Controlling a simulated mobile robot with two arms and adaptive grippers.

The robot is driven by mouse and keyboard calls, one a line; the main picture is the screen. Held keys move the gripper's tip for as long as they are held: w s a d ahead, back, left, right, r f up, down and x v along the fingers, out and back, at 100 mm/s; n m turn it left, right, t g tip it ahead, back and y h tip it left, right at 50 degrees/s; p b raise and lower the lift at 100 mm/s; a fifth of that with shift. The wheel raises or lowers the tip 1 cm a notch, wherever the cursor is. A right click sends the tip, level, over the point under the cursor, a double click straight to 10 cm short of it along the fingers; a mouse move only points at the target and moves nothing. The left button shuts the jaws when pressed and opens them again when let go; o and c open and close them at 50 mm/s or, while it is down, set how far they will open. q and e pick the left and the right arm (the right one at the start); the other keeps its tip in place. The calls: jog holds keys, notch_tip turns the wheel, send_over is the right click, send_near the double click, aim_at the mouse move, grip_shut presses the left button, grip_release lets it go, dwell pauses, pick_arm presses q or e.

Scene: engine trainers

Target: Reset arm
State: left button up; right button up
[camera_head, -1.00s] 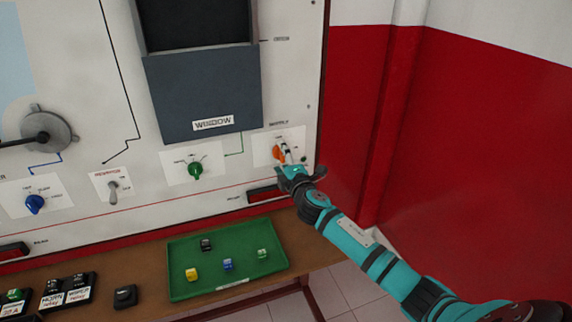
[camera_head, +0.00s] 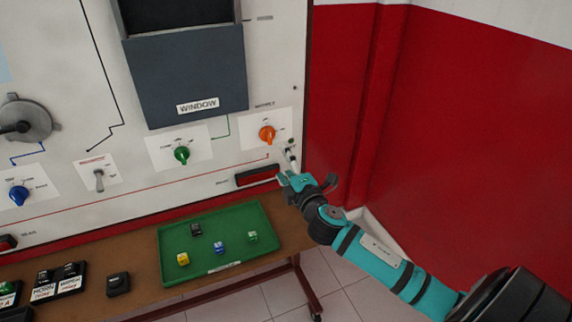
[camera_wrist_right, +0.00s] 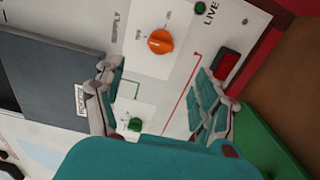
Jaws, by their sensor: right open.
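My right gripper (camera_head: 290,170) is open and empty in front of the panel's lower right corner. In the right wrist view its two fingers (camera_wrist_right: 155,100) stand wide apart with nothing between them. The orange knob (camera_head: 267,134) on its white plate is just up and left of the gripper, apart from it. The orange knob also shows in the right wrist view (camera_wrist_right: 160,41), beyond the fingertips. My left gripper is not in either view.
The panel has a green knob (camera_head: 182,155), a blue knob (camera_head: 19,195), a toggle switch (camera_head: 99,180) and a grey WINDOW box (camera_head: 190,75). A green tray (camera_head: 215,262) with several small coloured blocks lies on the brown table below. A red wall (camera_head: 470,150) stands at the right.

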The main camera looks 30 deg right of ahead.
jog(key=s+a+f+m+g, duration=0.3)
jog(key=s+f+m, duration=0.1)
jog(key=s+f, duration=0.2)
jog(key=s+a+f+m+g, duration=0.2)
jog(key=s+f+m+g, duration=0.1)
jog(key=s+f+m, duration=0.25)
jog(key=s+a+f+m+g+y, duration=0.1)
jog(key=s+a+f+m+g, duration=0.2)
jog(key=s, duration=0.4)
jog(key=s+a+f+g+y, duration=0.1)
jog(key=s+a+g, duration=0.25)
jog(key=s, duration=0.35)
jog(key=s+a+f+m+g+y, duration=0.1)
jog(key=s+a+f+m+g, duration=0.1)
jog(key=s+a, duration=0.35)
jog(key=s+d+f+g, duration=0.1)
jog(key=s+f, duration=0.1)
jog(key=f, duration=1.1)
jog(key=s+d+f, duration=0.1)
jog(key=f, duration=1.2)
jog(key=s+d+f+g, duration=0.1)
jog(key=s+d+f, duration=0.1)
jog(key=s+f, duration=1.4)
jog(key=shift+s+d+f+n, duration=0.15)
jog(key=shift+s+d+n, duration=0.1)
jog(key=shift+d+n, duration=0.1)
